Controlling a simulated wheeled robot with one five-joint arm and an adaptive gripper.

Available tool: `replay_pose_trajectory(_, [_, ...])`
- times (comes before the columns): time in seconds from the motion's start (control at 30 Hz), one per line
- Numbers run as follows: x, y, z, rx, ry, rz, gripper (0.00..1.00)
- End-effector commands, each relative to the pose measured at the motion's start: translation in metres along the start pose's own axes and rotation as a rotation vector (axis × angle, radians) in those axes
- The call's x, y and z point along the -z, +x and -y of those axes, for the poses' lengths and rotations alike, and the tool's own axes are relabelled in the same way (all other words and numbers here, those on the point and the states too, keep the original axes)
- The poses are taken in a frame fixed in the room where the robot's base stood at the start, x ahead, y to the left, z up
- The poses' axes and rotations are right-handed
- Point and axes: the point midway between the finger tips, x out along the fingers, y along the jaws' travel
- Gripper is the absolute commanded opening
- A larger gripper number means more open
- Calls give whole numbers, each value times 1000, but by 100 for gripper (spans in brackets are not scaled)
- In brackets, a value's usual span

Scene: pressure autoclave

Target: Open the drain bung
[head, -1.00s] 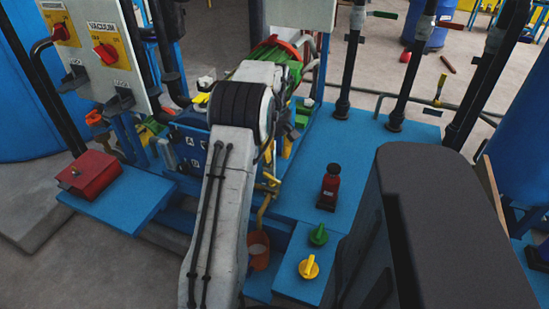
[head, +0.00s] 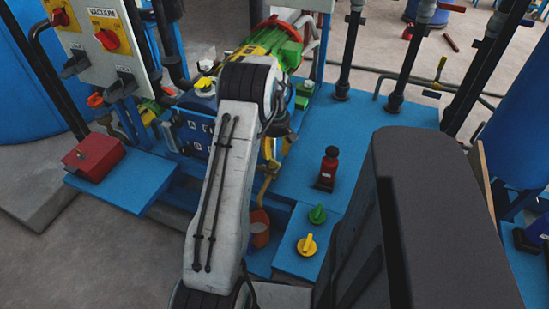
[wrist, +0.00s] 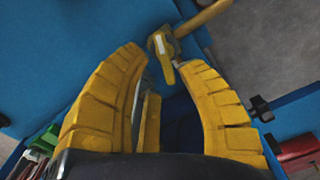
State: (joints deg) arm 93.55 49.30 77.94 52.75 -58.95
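In the wrist view a yellow fitting with a small flat lever (wrist: 160,50) sits at the end of a yellow pipe (wrist: 205,17). I take it for the drain bung, but no label shows. My gripper (wrist: 163,60) is open, its two ridged yellow fingers on either side of the lever. The lever lies between the fingertips; I cannot tell whether either finger touches it.
A blue platform (head: 335,125) holds a red bottle-shaped object (head: 327,170). A green knob (head: 317,214) and a yellow knob (head: 307,245) stand in front. A red box (head: 93,157) sits on a blue ledge to the left, below the vacuum switch panel (head: 107,40).

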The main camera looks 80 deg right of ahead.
Motion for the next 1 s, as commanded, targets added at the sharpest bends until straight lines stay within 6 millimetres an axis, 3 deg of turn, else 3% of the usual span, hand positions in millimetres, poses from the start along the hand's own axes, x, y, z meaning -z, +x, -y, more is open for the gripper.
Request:
replay_pose_trajectory(0.1, [0, 18, 1, 4, 0, 2, 35])
replay_pose_trajectory(0.4, [0, 48, 0, 2, 0, 1, 35])
replay_pose_trajectory(0.9, [0, 55, 0, 0, 0, 0, 37])
replay_pose_trajectory(1.0, [0, 55, 0, 0, 0, 0, 28])
